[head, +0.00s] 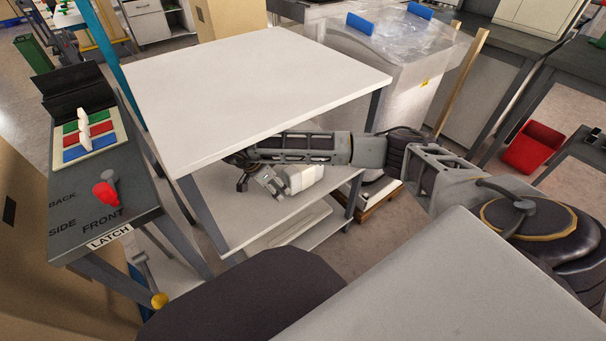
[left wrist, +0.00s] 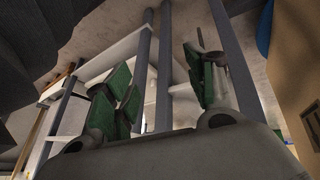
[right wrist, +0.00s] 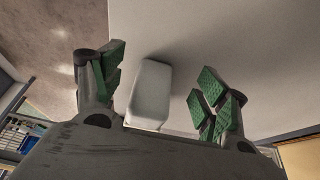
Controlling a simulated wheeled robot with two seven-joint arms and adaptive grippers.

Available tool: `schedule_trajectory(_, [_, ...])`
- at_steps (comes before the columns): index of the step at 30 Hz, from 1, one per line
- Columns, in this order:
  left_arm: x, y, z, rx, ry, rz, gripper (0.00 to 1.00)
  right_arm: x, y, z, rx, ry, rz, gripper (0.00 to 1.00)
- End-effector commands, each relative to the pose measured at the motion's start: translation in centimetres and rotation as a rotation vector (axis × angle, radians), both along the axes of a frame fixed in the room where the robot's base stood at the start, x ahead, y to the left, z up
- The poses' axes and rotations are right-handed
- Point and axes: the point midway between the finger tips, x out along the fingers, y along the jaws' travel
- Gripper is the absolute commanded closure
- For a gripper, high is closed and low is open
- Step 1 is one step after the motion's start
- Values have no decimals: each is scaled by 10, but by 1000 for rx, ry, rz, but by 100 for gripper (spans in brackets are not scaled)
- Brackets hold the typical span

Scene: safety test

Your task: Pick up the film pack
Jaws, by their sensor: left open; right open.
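A white block-shaped pack (head: 304,178), which I take to be the film pack, is on the upper shelf under the white table top. My right gripper (head: 268,183) reaches in under the table top from the right and is beside the pack. In the right wrist view the pack (right wrist: 150,92) shows between the open green-padded fingers of the right gripper (right wrist: 161,82); I see no grip on it. My left gripper (left wrist: 160,90) is open and empty in the left wrist view, facing table legs and shelves. It does not show in the head view.
The white table top (head: 250,85) overhangs the shelf (head: 270,222), with grey legs at its corners. A lower shelf holds a flat pale item (head: 298,227). A dark bench (head: 105,195) with coloured blocks stands left. A red bin (head: 533,147) is far right.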

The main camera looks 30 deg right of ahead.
Motion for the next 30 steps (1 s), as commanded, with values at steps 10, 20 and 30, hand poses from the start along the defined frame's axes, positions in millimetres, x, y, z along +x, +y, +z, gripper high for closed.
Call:
schedule_trajectory(10, [1,-3,-11,-16,-16,6,45,1,-23,-2,0,1,-3,26])
schedule_trajectory(20, [7,-7,-28,-48,-51,20,45,5,-60,-2,1,-1,-2,26])
schedule_trajectory(30, [-2,-10,-50,-70,-50,32,45,6,-83,-1,1,1,0,26])
